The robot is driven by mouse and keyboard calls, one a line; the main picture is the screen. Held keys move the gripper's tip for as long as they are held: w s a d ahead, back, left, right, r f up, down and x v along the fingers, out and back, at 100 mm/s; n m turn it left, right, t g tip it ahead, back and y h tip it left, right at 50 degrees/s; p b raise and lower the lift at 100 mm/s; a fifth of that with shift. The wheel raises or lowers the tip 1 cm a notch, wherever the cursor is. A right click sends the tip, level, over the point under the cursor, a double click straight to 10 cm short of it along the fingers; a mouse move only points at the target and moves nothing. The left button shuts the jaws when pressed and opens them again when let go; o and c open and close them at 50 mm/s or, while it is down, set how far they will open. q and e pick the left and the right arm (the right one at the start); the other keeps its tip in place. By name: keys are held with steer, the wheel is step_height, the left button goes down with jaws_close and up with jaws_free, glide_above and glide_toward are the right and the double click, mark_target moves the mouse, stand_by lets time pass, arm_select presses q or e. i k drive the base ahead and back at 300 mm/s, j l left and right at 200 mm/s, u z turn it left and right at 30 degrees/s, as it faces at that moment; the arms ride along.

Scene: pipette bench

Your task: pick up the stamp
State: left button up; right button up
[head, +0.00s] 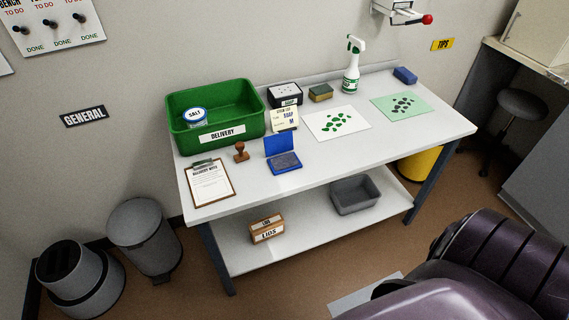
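The stamp (241,153) is small and brown with a knobbed handle. It stands upright on the white table (330,158), in front of the green delivery bin (205,133) and apart from it. An open blue ink pad (284,162) with its lid raised lies just right of the stamp. A clipboard with a delivery note (211,184) lies to the left of the stamp, nearer the front edge. Neither my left gripper nor my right gripper shows in the head view. Nothing holds the stamp.
A tub labelled salt sits in the bin. Behind the ink pad are a card (285,118), a dark box (285,95) and a sponge (320,92). A spray bottle (352,66) stands at the back. Two sheets with green and dark pieces lie right. The table's front right is clear.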

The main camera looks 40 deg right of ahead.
mark_target(239, 146)
steer(key=i+j+z, duration=0.7)
steer(key=i+j, duration=0.1)
steer(key=j, duration=0.05)
